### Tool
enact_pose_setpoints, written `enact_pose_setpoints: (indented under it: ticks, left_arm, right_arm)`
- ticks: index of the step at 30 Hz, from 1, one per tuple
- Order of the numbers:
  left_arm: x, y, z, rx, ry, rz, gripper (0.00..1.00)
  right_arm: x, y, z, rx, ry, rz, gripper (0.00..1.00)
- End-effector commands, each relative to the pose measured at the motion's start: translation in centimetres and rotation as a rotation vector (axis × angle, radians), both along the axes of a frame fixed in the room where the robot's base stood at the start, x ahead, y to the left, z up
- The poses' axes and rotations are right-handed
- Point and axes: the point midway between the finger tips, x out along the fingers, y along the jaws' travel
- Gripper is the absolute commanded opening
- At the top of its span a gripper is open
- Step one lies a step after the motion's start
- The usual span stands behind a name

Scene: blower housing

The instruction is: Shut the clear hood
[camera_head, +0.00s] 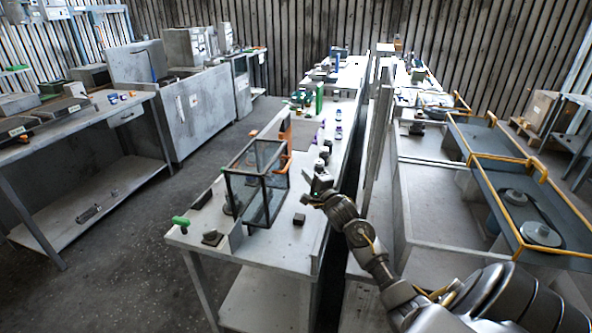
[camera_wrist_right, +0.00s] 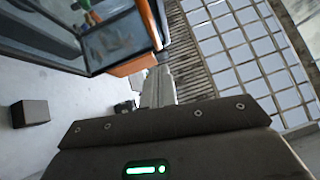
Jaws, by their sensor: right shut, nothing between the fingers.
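The clear hood (camera_head: 257,182) is a dark-framed box with see-through panels near the front of the middle bench. An orange part (camera_head: 286,132) shows behind it. In the right wrist view the hood's framed panel (camera_wrist_right: 118,40) fills the upper left, with an orange edge (camera_wrist_right: 135,66) beside it. I cannot tell how far the hood stands open. My right gripper (camera_head: 312,190) is shut and empty, just right of the hood. Its fingers also show in the right wrist view (camera_wrist_right: 158,88); whether they touch the hood is unclear. My left gripper is not in view.
A small dark block (camera_head: 299,219) lies on the bench (camera_head: 275,252) right of the hood. A green-handled item (camera_head: 180,221) is at the bench's front left. Small bottles (camera_head: 325,150) stand farther back. A yellow-railed bin (camera_head: 520,200) is at the right.

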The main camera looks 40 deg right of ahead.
Motion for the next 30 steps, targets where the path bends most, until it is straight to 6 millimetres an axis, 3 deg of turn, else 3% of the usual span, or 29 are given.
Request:
enact_pose_setpoints:
  ticks: [9, 24, 30]
  left_arm:
    - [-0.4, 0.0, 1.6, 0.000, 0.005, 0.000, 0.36]
    - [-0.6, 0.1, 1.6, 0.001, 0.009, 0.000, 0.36]
    - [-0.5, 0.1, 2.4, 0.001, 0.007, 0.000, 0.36]
  right_arm:
    - [2.9, 2.1, 0.6, 0.001, 0.001, 0.000, 0.00]
    - [3.3, 2.3, 0.7, -0.001, 0.003, 0.000, 0.00]
    - [4.8, 2.5, 1.8, -0.026, 0.039, -0.007, 0.00]
